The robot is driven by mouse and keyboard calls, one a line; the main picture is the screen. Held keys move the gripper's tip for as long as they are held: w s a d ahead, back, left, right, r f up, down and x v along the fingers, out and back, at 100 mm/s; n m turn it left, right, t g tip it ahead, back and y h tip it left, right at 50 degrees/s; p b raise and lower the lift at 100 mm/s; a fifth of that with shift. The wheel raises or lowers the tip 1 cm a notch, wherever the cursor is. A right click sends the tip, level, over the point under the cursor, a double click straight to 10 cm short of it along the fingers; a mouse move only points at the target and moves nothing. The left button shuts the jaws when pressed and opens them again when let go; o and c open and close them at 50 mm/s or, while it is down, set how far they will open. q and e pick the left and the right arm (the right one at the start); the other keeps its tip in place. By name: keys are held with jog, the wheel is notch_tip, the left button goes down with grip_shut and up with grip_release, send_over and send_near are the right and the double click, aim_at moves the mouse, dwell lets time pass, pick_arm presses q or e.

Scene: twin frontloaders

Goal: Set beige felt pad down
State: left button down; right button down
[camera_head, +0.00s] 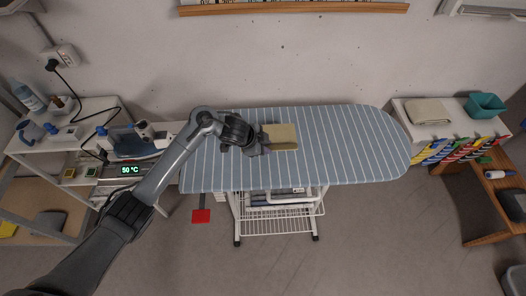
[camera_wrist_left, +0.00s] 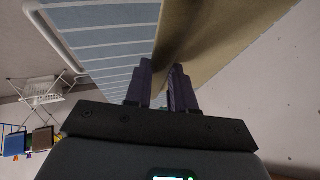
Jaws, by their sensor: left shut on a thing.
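The beige felt pad (camera_head: 284,138) is over the middle-left of the blue striped ironing board (camera_head: 340,150) in the head view. My left gripper (camera_head: 264,141) is shut on the pad's left edge. In the left wrist view the pad (camera_wrist_left: 215,40) rises from between the dark fingers (camera_wrist_left: 162,88), with the striped board (camera_wrist_left: 110,40) close beside it. I cannot tell whether the pad touches the board. My right gripper is in neither view.
A white shelf with bottles (camera_head: 30,97) and a 50 °C display (camera_head: 130,170) stand at the left. A folded cloth (camera_head: 428,112) and a teal bin (camera_head: 485,105) sit on the right shelf. The board's right half is clear.

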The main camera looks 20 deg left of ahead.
aim_at(263, 159)
pick_arm(q)
jog(key=shift+w+a+f, duration=0.2)
jog(key=shift+a+f, duration=0.1)
jog(key=shift+a, duration=0.1)
jog(key=shift+f, duration=2)
jog(key=shift+f, duration=0.65)
jog(key=c, duration=0.9)
grip_release()
jog(key=shift+c, duration=0.2)
